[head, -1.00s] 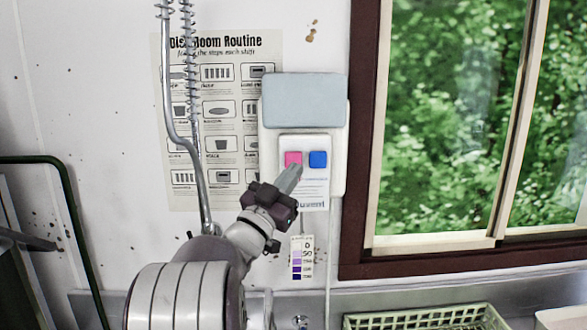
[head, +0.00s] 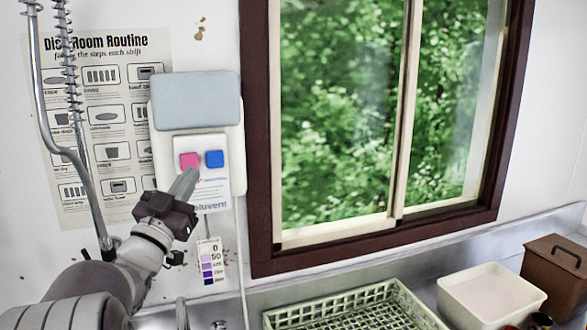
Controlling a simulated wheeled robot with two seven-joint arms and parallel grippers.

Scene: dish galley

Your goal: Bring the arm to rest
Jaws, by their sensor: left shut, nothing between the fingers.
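My left gripper (head: 184,184) is shut and empty. Its arm comes in from the lower left, and its fingertips point up just below the pink button (head: 189,160) on the white wall panel (head: 222,189). I cannot tell whether the tips touch the panel. A blue button (head: 214,158) sits to the right of the pink one. A grey-blue cover (head: 197,100) is above both buttons. My right gripper is not in view.
A metal spray pipe with a spring (head: 73,160) hangs in front of a poster (head: 109,125) at left. A window (head: 340,110) is at centre right. Below are a green rack (head: 345,306), a white tub (head: 488,296) and a brown lidded box (head: 553,270).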

